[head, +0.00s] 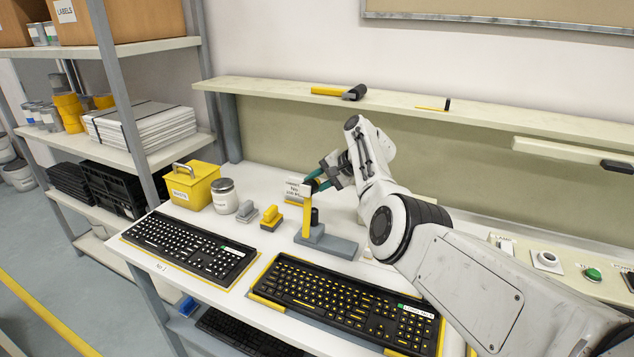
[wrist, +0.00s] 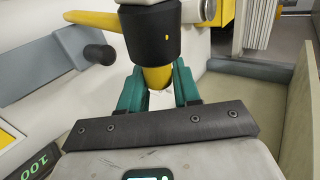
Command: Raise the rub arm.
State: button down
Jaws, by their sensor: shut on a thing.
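The rub arm (head: 306,217) is a yellow bar standing roughly upright from a grey base (head: 335,246) on the white bench. A short black peg (head: 315,216) rises from the base beside it. My gripper (head: 311,184) is at the top of the bar, its teal fingers shut on the rub arm's end. In the wrist view, my gripper (wrist: 157,82) has its fingers on either side of a yellow tip below a black collar (wrist: 150,36). The yellow bar (wrist: 95,20) and the grey base (wrist: 40,72) show at the upper left.
Two black keyboards (head: 190,247) (head: 345,302) lie in front. A yellow box (head: 193,187), a jar (head: 224,197) and small stamp-like blocks (head: 271,217) stand to the left. A label card (head: 297,188) stands behind the grip. A shelf (head: 420,107) runs along the back. A green button (head: 592,274) is at right.

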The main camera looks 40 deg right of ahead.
jog(key=shift+f, duration=0.15)
jog(key=c, duration=0.9)
grip_release()
jog(key=shift+d, duration=0.15)
jog(key=v, duration=1)
jog(key=shift+s+r, duration=0.25)
